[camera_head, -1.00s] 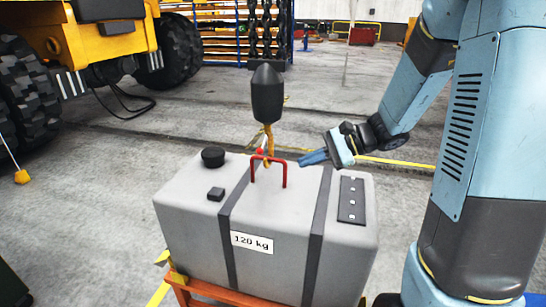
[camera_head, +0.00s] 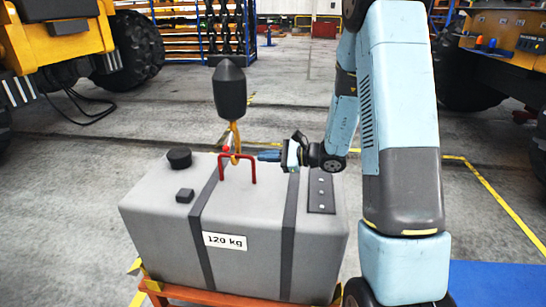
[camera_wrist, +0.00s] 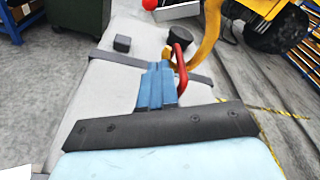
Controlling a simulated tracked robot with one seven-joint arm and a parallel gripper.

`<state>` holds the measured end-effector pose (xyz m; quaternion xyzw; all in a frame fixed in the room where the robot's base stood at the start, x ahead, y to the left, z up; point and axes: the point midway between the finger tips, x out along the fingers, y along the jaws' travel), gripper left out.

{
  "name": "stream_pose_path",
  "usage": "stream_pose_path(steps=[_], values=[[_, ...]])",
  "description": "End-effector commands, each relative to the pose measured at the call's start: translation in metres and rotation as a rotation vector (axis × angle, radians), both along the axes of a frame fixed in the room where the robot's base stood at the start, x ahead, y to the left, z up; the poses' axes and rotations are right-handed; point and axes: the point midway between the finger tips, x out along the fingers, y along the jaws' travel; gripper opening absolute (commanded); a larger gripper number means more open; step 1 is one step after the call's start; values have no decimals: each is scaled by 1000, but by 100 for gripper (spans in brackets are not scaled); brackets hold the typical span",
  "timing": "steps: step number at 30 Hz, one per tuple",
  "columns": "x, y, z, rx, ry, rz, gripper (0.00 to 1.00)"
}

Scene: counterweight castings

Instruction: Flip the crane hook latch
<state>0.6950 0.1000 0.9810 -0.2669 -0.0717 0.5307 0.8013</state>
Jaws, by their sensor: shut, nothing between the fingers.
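The yellow crane hook (camera_head: 234,138) hangs under a dark pear-shaped weight (camera_head: 230,90). Its lower end is at the red lifting handle (camera_head: 238,167) on top of the grey counterweight (camera_head: 250,245). A small red ball (camera_head: 226,150) is beside the hook; the latch itself is too small to make out. My gripper (camera_head: 262,156) is shut and empty, just right of the handle, its tips pointing left. In the wrist view, the blue fingers (camera_wrist: 156,86) lie together beside the red handle (camera_wrist: 181,68), with the yellow hook (camera_wrist: 208,38) just beyond. Whether they touch the handle is unclear.
The counterweight rests on an orange stand (camera_head: 215,296). A black cap (camera_head: 180,158) and a small dark block (camera_head: 185,196) stand on its top left. Yellow vehicles (camera_head: 50,40) are behind on both sides. The floor around is mostly clear.

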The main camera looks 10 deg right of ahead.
Motion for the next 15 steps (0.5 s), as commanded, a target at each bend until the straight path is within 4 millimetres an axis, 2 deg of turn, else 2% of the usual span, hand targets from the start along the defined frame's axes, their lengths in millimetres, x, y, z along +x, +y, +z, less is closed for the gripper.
stream_pose_path(steps=[9,15], values=[[23,50,-10,1,1,3,0],[22,72,5,0,-1,2,0]])
